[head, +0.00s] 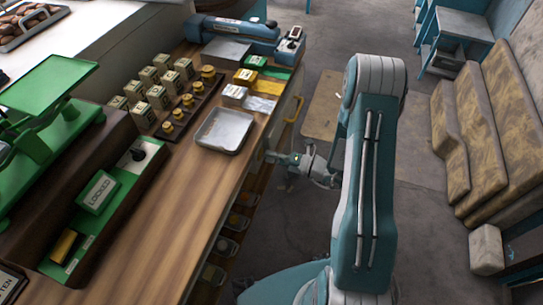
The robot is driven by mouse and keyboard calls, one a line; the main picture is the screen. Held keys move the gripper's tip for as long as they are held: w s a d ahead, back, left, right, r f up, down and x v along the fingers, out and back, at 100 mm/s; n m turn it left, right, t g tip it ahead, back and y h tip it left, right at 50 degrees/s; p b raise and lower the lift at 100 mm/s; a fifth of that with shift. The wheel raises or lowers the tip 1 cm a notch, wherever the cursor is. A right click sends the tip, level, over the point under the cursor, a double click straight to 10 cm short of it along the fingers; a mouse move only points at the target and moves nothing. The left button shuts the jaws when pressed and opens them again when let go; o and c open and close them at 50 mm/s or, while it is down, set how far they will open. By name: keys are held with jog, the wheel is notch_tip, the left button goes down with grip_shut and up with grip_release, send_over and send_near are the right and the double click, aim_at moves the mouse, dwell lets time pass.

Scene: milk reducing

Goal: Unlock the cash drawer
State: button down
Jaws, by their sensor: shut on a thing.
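My gripper (274,157) is at the right side of the wooden counter, just below its top edge. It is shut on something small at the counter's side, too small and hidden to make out. A green sign reading LOCKED (98,192) stands on a green panel at the left of the counter. A black knob (138,154) sits on a pale plate behind the sign. A yellow handle (294,108) shows on the counter's side, behind my gripper. I cannot tell which part of the counter is the cash drawer.
A metal tray (224,131) lies near the counter edge. A green scale (48,88) is at the left. Shelves with items lie below the counter edge.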

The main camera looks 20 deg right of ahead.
jog(key=shift+d+f, duration=0.1)
jog(key=shift+f, duration=0.05)
jog(key=c, duration=1)
grip_release()
jog(key=shift+c, duration=0.2)
jog(key=shift+w, duration=0.1)
jog(key=shift+d, duration=0.1)
jog(key=v, duration=1.2)
